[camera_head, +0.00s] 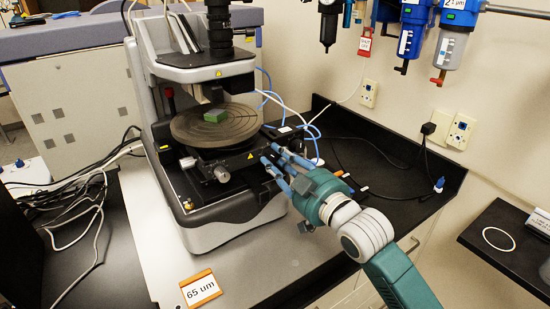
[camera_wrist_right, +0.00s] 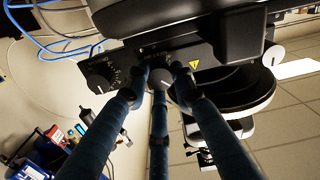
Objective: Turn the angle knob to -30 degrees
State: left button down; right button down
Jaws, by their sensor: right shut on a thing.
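The profiler's black stage base (camera_head: 238,162) carries the knobs. My right gripper (camera_head: 272,158) reaches its right side with three blue fingers. In the right wrist view, the gripper (camera_wrist_right: 160,82) is shut on a round dark knob (camera_wrist_right: 160,77) with a pale line on its face. A second dark knob (camera_wrist_right: 99,75) with dial markings sits left of the fingers, untouched. I cannot tell which knob sets the angle, nor read any degree value. The fingers hide the held knob in the head view. My left gripper is not in view.
A round stage plate (camera_head: 185,127) holds a small green sample (camera_head: 212,116) above the base. A silver knob (camera_head: 222,173) sticks out in front. A "65 um" sign (camera_head: 200,288) lies on the front of the bench. Blue tubes and cables run behind the fingers.

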jog(key=c, duration=1.5)
grip_release()
jog(key=shift+o, duration=0.2)
jog(key=shift+s+d, duration=0.2)
jog(key=shift+d, duration=0.05)
jog(key=p+v, duration=0.2)
jog(key=v, duration=0.5)
jog(key=shift+s, duration=0.25)
jog(key=shift+d, duration=0.1)
